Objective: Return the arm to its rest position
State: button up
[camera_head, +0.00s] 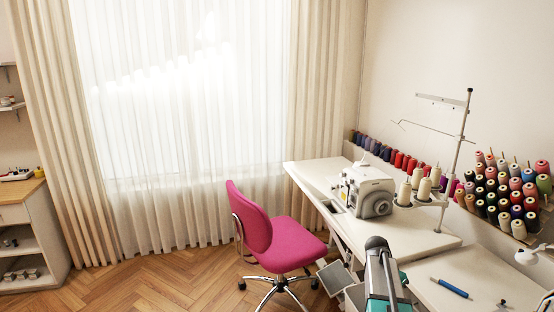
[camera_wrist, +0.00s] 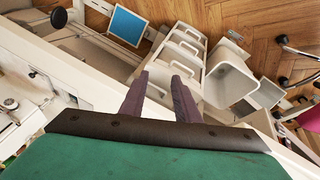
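My gripper (camera_wrist: 158,82) shows in the wrist view as two dark purple fingers, set apart with nothing between them. It is open and empty. Past the fingertips lie the white table edge and a white drawer unit (camera_wrist: 175,55) lower down. In the head view my grey and teal arm rises at the bottom, right of centre, in front of the white sewing table (camera_head: 325,178). The gripper cannot be made out there.
A white sewing machine (camera_head: 368,190) and a thread stand with cones (camera_head: 418,180) stand on the table. A blue-handled tool (camera_head: 450,288) lies at the front right. A pink chair (camera_head: 270,235) stands left of the table. The wooden floor (camera_head: 150,280) further left is clear.

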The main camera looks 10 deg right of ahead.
jog(key=s+a+f+n+y, duration=0.2)
jog(key=a+f+n, duration=0.25)
jog(key=a, duration=0.85)
jog(key=s+a+f+n+t+y, duration=0.15)
jog(key=a+f+n, duration=0.3)
jog(key=a, duration=0.95)
jog(key=s+a+f+n+y, duration=0.15)
jog(key=a+f+n, duration=0.3)
jog(key=a, duration=0.85)
jog(key=s+f+g+b, duration=0.5)
jog(key=s+f+b, duration=0.5)
jog(key=s+f, duration=1.5)
jog(key=x, duration=0.3)
jog(key=shift+w+f, duration=0.25)
